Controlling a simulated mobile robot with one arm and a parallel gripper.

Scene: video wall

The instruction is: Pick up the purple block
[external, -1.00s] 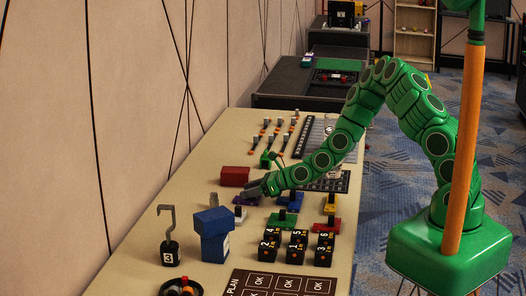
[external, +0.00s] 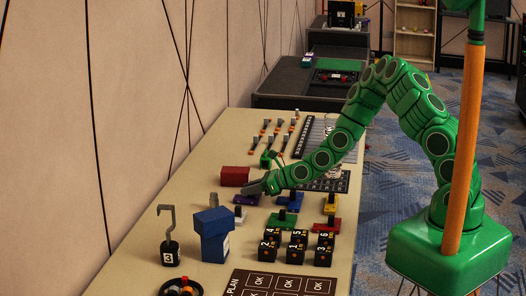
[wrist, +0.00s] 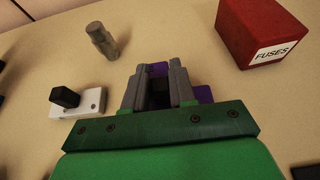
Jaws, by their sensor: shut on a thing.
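The purple block (external: 249,199) lies on the beige table in the external view, mostly hidden under my gripper (external: 250,188). In the wrist view, the purple block (wrist: 205,94) shows behind and beside the grey fingers of my gripper (wrist: 158,88). A dark knob on the block stands between the fingers. My gripper is shut on this knob. I cannot tell whether the block touches the table.
A red fuses box (wrist: 264,32) stands at right in the wrist view. A grey cylinder (wrist: 102,40) and a white block with a black knob (wrist: 78,102) are at left. Blue (external: 289,202), yellow (external: 329,205) and red (external: 325,224) blocks stand nearby.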

